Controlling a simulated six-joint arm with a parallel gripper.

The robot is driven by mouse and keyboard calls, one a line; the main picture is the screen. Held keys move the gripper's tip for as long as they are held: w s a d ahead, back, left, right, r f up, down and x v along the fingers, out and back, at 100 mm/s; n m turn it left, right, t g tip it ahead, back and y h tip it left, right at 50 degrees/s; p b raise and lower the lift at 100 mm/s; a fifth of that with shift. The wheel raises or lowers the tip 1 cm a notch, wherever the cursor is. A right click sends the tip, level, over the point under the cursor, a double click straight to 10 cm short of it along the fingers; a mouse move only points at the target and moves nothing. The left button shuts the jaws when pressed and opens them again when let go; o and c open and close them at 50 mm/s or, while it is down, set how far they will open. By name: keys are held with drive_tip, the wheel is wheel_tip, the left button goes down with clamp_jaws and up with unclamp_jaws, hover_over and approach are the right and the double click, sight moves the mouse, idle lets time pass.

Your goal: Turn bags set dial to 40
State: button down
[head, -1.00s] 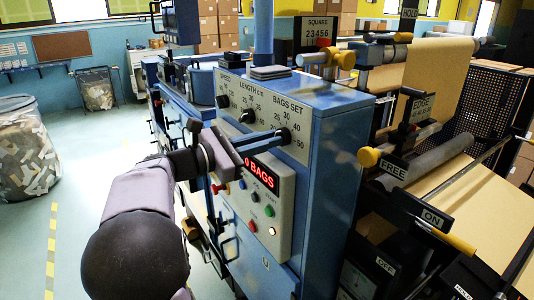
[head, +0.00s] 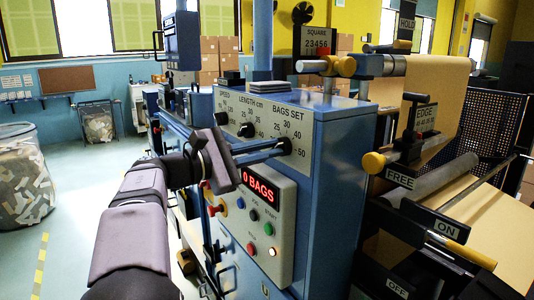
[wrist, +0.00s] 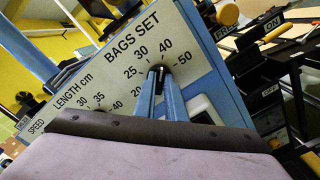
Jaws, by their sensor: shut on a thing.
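The bags set dial (head: 286,146) is a small black knob on the grey panel under the "BAGS SET" label, with a printed scale of 25, 30, 40 and 50 around it. My gripper (head: 279,147) reaches it from the left, with its two blue fingers shut on the knob. In the wrist view the fingers (wrist: 159,78) close around the dial (wrist: 160,69), below the 30 and 40 marks. The fingers hide much of the knob, and I cannot read its pointer.
The length dial (head: 246,130) and speed dial (head: 221,118) sit to the left on the same panel. Below are a red "0 BAGS" display (head: 261,187) and several coloured buttons. Levers and the kraft paper roll (head: 440,85) stand to the right.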

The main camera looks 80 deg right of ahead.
drive_tip(key=c, duration=1.8)
unclamp_jaws()
drive_tip(key=shift+w, duration=0.1)
drive_tip(key=shift+b+v, duration=1.1)
drive_tip(key=shift+v, duration=2.5)
drive_tip(key=shift+r, duration=0.1)
